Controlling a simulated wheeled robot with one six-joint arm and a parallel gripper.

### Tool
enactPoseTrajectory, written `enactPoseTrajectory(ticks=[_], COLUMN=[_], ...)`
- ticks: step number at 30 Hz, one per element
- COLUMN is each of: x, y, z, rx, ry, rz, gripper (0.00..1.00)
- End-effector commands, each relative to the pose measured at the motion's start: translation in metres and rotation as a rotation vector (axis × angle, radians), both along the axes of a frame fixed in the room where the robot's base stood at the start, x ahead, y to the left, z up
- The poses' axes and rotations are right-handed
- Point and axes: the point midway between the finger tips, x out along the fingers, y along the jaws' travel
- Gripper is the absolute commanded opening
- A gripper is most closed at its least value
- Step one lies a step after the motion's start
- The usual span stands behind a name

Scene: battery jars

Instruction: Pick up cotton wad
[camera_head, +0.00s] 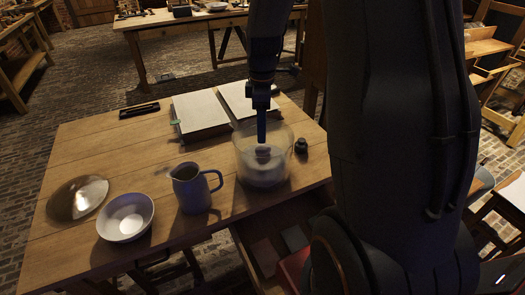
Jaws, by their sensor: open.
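A clear glass jar (243,165) stands upright near the right side of the wooden table. My gripper (262,140) points straight down from above, with its fingers inside the jar's mouth. A small pale lump, perhaps the cotton wad (263,152), shows inside the jar just under the fingertips. The glass blurs it, and I cannot tell whether the fingers touch it. More pale material lies lower in the jar. The gap between the fingers is hard to see from here.
A blue-grey jug (190,190) stands left of the jar, with a white bowl (126,216) and a shiny dish (78,197) farther left. A small dark object (301,146) sits right of the jar. A drawer (275,235) is open in front.

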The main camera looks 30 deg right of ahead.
Motion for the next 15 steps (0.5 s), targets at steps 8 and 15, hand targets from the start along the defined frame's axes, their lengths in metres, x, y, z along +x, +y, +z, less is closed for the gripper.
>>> enactPoseTrajectory(ticks=[8,15], x=[0.01,0.012], y=[-0.01,-0.01], z=[-0.018,-0.038], rx=[0.002,0.002], ry=[0.01,0.01], rz=[0.092,0.09], gripper=[0.56,0.56])
